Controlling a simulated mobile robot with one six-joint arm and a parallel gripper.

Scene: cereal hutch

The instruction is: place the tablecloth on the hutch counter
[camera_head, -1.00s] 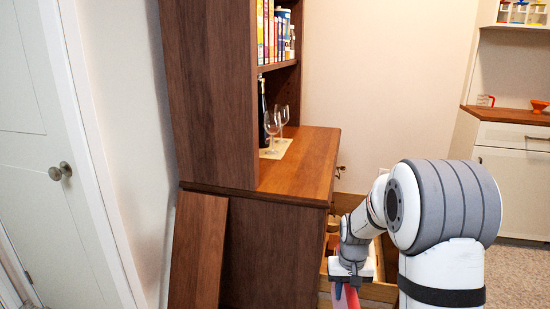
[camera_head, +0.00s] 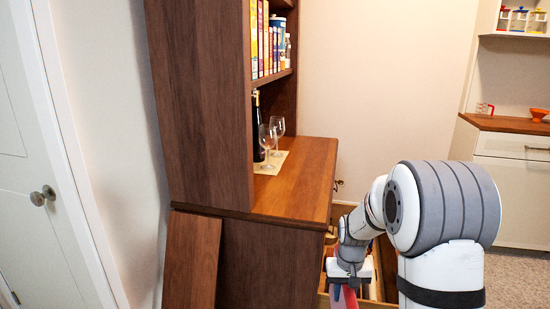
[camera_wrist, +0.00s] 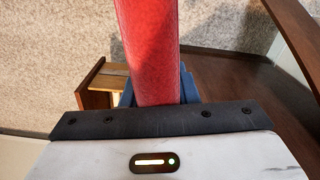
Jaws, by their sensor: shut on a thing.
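My gripper (camera_head: 345,283) is low in front of the hutch's open drawer, at the lower right of the head view. It is shut on a red rolled cloth, the tablecloth (camera_head: 346,299), whose lower part runs out of the picture. In the wrist view the red roll (camera_wrist: 151,45) runs from between the blue fingers (camera_wrist: 160,96) to the top edge. The hutch counter (camera_head: 306,185) is a brown wooden top, above and left of my gripper. The tablecloth is apart from it.
A bottle (camera_head: 257,125) and two wine glasses (camera_head: 267,137) stand on a beige mat (camera_head: 272,168) on the counter. A wooden board (camera_head: 192,262) leans on the hutch's side. The counter's front part is clear.

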